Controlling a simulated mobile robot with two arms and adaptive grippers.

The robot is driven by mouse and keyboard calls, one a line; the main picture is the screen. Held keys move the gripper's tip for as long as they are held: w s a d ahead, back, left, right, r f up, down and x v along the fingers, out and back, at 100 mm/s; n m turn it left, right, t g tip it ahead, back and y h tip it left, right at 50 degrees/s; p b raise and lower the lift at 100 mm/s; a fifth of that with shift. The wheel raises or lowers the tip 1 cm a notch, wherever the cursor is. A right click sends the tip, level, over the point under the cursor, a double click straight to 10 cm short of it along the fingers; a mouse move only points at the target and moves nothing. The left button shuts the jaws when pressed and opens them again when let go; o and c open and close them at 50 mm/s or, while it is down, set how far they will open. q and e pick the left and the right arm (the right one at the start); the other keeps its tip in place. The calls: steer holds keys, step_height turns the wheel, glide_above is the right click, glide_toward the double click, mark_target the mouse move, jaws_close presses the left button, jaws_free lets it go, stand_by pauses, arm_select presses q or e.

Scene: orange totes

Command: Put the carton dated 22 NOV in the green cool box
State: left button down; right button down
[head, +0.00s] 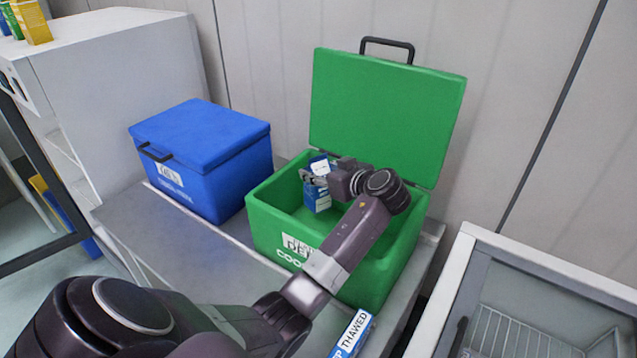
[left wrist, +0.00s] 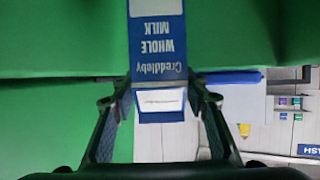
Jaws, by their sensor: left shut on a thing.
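The green cool box (head: 268,230) stands on a grey bench with its lid (head: 388,105) raised and its inside in view. My left gripper (head: 316,178) is over the box opening, shut on a blue and white milk carton (head: 318,197). In the left wrist view the carton (left wrist: 158,45) sits between the fingertips (left wrist: 160,98) and reads "Creddleby WHOLE MILK" upside down. Its date cannot be read in either view. I cannot tell whether the carton touches the box floor. My right gripper is not in view.
A closed blue cool box (head: 205,160) stands left of the green one on the bench (head: 190,245). A blue and white "THAWED" sign (head: 352,333) is at the bench's front edge. A glass-topped freezer (head: 535,300) is at right. Cartons (head: 30,22) stand on a white cabinet at left.

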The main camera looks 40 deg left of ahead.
mark_target(323, 192)
arm_select(q)
step_height(323, 192, down, 4)
steer(key=shift+r+p, duration=0.15)
steer(key=shift+p, duration=0.25)
steer(key=shift+f, duration=0.35)
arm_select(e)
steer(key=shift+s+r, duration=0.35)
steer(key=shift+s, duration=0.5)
arm_select(q)
steer(key=shift+f+b, duration=0.55)
steer(key=shift+b, duration=0.2)
steer(key=c, duration=1.1)
jaws_free()
steer(key=shift+s+d+f, duration=0.1)
steer(key=shift+s+f, duration=0.05)
steer(key=shift+f, duration=0.1)
steer(key=shift+c, duration=0.2)
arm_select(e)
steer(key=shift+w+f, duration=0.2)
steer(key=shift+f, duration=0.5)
